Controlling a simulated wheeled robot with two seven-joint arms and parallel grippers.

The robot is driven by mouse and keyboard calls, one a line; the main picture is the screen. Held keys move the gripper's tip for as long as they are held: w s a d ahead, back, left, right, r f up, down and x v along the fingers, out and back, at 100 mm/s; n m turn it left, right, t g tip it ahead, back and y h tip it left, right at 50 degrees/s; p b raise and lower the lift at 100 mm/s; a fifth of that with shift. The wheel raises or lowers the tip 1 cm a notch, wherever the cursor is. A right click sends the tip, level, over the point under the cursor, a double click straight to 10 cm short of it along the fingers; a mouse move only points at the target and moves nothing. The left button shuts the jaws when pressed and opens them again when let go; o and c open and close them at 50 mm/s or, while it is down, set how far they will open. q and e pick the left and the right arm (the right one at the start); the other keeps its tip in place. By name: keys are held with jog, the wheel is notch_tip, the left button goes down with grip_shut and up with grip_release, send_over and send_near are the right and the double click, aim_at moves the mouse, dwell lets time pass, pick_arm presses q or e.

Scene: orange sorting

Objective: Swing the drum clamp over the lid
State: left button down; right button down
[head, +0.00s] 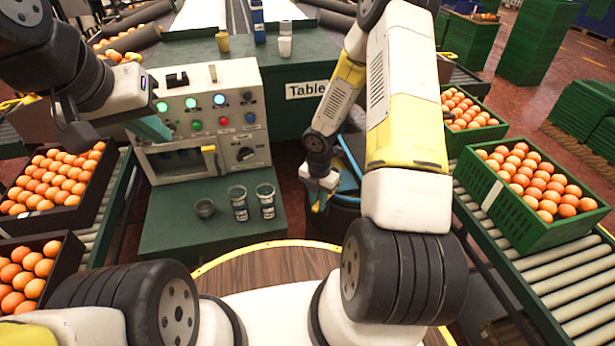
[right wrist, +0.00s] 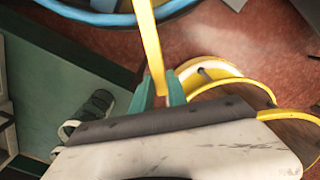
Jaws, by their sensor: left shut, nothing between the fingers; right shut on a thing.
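The dark drum (head: 343,218) stands right of the green table and is partly hidden behind my right arm. Its blue rim (head: 348,187) shows there, and the blue edge (right wrist: 100,17) curves across the top of the right wrist view. The yellow clamp bar (right wrist: 150,45) reaches up past the blue edge in that view. My right gripper (right wrist: 160,92) is shut on the bar's near end; in the head view the gripper (head: 318,203) is at the drum's left side. My left gripper (head: 152,128) is shut and empty in front of the control box.
The control box (head: 205,115) with lit buttons stands on the green table (head: 180,235). Three small glass vessels (head: 238,203) stand on the table's front part. Conveyors with orange crates flank both sides, including a green crate (head: 515,215) at right.

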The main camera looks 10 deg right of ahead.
jog(key=shift+w+r+n, duration=0.1)
jog(key=shift+w+n, duration=0.1)
jog(key=shift+n, duration=0.1)
jog(key=c, duration=1.6)
grip_release()
jog(key=o, duration=0.3)
jog(key=shift+s, duration=0.15)
jog(key=shift+r, duration=3.85)
